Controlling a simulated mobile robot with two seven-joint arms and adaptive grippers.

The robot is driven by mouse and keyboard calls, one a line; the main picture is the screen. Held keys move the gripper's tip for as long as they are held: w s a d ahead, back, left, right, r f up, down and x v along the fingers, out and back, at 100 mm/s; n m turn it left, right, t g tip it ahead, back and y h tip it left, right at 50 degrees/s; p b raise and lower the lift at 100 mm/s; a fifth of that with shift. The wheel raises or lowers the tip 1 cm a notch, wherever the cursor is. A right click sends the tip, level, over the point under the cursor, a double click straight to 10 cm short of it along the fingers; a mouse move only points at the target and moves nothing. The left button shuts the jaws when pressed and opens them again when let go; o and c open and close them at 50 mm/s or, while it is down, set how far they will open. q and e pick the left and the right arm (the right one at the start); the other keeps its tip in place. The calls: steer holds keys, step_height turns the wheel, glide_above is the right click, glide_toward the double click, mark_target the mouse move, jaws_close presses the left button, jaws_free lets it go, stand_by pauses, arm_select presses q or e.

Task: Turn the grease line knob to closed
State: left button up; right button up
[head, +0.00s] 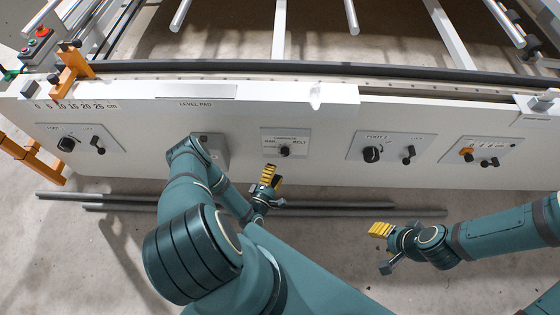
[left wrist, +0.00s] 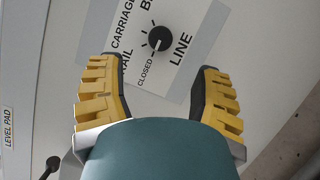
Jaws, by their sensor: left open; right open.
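The grease line knob (left wrist: 159,38) is a small round black knob on a light plate, ringed by tick marks. Lettering around it reads CARRIAGE RAIL, LINE and CLOSED, with one word cut off. In the head view the knob (head: 285,152) sits on the plate at the middle of the white front panel. My left gripper (head: 271,178) is open, just below the plate and apart from the knob. In the left wrist view its yellow fingers (left wrist: 157,68) are spread on either side below the knob. My right gripper (head: 381,230) is open and empty, lower right, away from the panel.
Other control plates with dark knobs and levers lie left (head: 80,140) and right (head: 390,148) on the panel (head: 330,172); one at far right has an orange part (head: 466,154). A grey box (head: 214,150) is left of the knob. Grey rods (head: 110,198) lie on the floor.

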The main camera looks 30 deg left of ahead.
arm_select(q)
steer(key=shift+v, duration=1.65)
steer(key=shift+w, duration=0.1)
steer(key=w+d+r+m+g+h, duration=0.6)
steer(key=w+d+m+g, duration=0.2)
steer(key=d+m, duration=0.3)
steer(key=s+d+r+m+g+h, duration=0.1)
steer(key=s+d+r+m+g, duration=0.8)
steer(key=s+r, duration=0.3)
steer(key=shift+s+r+m, duration=0.2)
steer(key=shift+s+m, duration=0.2)
steer(key=shift+m, duration=0.3)
steer(key=c, duration=0.3)
steer(key=shift+a, duration=0.1)
steer(key=shift+c, duration=0.2)
